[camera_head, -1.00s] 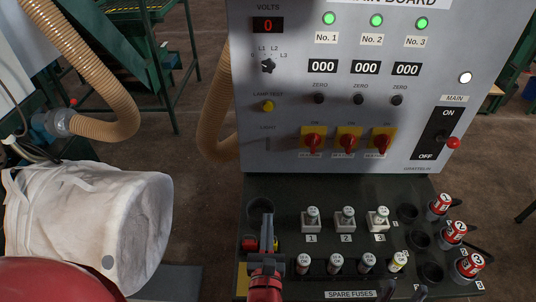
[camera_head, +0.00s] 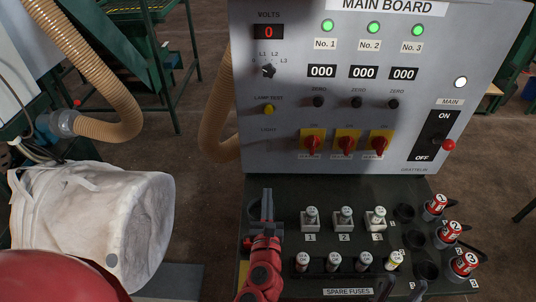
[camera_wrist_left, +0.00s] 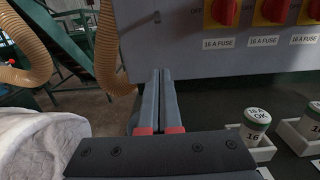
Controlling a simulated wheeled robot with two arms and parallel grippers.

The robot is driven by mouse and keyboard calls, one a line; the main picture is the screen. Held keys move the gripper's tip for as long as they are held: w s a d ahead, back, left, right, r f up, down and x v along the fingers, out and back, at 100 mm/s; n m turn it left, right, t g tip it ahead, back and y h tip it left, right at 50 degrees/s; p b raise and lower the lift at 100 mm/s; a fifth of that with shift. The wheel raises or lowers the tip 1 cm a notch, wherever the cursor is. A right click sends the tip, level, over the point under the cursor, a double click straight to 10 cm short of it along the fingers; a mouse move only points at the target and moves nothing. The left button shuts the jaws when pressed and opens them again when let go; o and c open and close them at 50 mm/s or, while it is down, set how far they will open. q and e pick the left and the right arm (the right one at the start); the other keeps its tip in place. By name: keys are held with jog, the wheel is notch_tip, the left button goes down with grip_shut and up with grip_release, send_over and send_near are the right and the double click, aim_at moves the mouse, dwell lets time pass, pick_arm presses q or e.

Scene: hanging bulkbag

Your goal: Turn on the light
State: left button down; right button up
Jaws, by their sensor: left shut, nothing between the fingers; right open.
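The grey main board (camera_head: 222,160) stands upright ahead. Its LIGHT label (camera_head: 268,130) is at the lower left, under the yellow lamp test button (camera_head: 269,109); I cannot make out the switch there clearly. My left gripper (camera_head: 267,192) is shut and empty over the dark shelf, below the LIGHT label. Its closed fingers also show in the left wrist view (camera_wrist_left: 160,73), pointing at the board's lower edge. My right gripper (camera_head: 403,290) is open and empty at the bottom edge, only its finger ends showing.
Three red rotary switches (camera_head: 346,143) sit right of the LIGHT label. Several fuses in holders (camera_head: 345,217) stand on the shelf right of my left gripper. A ribbed hose (camera_head: 216,110) hangs left of the board. A white bulk bag (camera_head: 85,220) is at left.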

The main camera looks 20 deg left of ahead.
aim_at(268, 155)
pick_arm(q)
jog(key=p+x, duration=0.2)
jog(key=x, duration=1)
jog(key=shift+w+r+p, duration=0.1)
jog(key=shift+w+p, duration=0.05)
jog(key=shift+p, duration=0.15)
jog(key=r+p, duration=0.1)
jog(key=s+r, duration=0.1)
jog(key=r+p, duration=0.1)
jog(key=shift+s+d+r+p, duration=0.25)
jog(key=shift+s+r+p, duration=0.05)
jog(key=shift+s, duration=0.1)
